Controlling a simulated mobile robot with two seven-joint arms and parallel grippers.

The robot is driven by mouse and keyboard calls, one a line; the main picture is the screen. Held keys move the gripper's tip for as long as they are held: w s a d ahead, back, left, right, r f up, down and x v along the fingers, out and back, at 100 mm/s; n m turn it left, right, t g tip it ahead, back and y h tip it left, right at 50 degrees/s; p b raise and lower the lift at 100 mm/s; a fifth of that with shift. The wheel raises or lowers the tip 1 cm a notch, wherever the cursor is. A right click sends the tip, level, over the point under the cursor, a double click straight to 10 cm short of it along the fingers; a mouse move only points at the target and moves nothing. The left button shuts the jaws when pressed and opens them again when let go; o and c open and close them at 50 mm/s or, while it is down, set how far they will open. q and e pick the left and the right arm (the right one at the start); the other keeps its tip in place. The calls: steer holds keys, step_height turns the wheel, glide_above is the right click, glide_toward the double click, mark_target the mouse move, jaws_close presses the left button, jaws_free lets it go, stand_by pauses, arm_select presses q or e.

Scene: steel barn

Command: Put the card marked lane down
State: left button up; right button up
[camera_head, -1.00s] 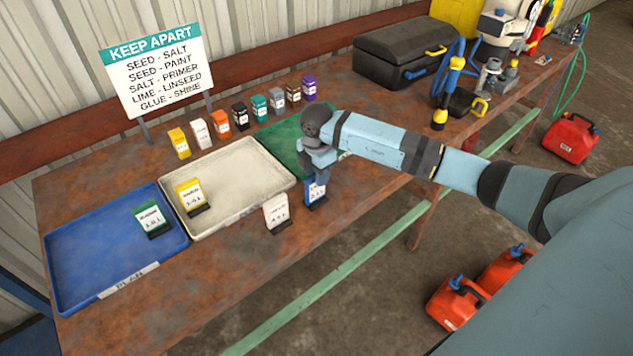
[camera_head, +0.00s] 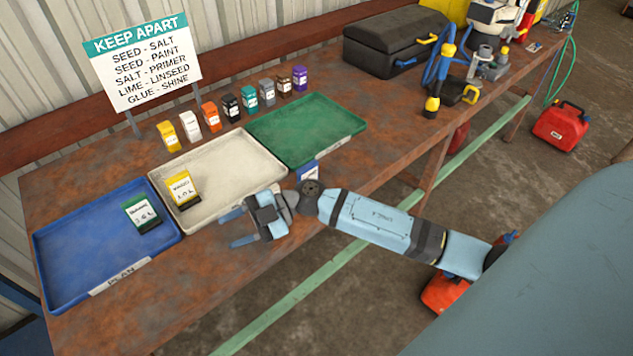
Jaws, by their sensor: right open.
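No card clearly reads "lane"; the small print is unreadable. A green-topped card (camera_head: 142,214) stands in the blue tray (camera_head: 60,235). A yellow card (camera_head: 182,189) stands in the cream tray (camera_head: 232,158). A blue card (camera_head: 308,172) stands at the table's front, before the green tray (camera_head: 310,125), partly covered by my right wrist. My right gripper (camera_head: 237,228) is open, its two fingers pointing left over the table's front part, with nothing seen between their tips. The white card seen earlier is hidden, apparently behind this gripper. My left gripper is out of view.
A row of several small coloured packs (camera_head: 231,107) stands behind the trays, below a "KEEP APART" sign (camera_head: 148,62). A black case (camera_head: 395,42) and tools fill the table's far right. Bare table lies before the blue and cream trays.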

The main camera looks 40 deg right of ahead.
steer(key=s+d+f+m+t+h, duration=0.4)
steer(key=s+f+m+h, duration=0.3)
steer(key=s+f+m, duration=0.1)
steer(key=s+d+f+m+t+h, duration=0.3)
steer(key=s+f+m+h, duration=0.4)
steer(key=f+m, duration=0.4)
steer(key=shift+s+d+f+m+t, duration=0.15)
steer(key=shift+s+d+m+t, duration=0.25)
steer(key=shift+s+t, duration=0.15)
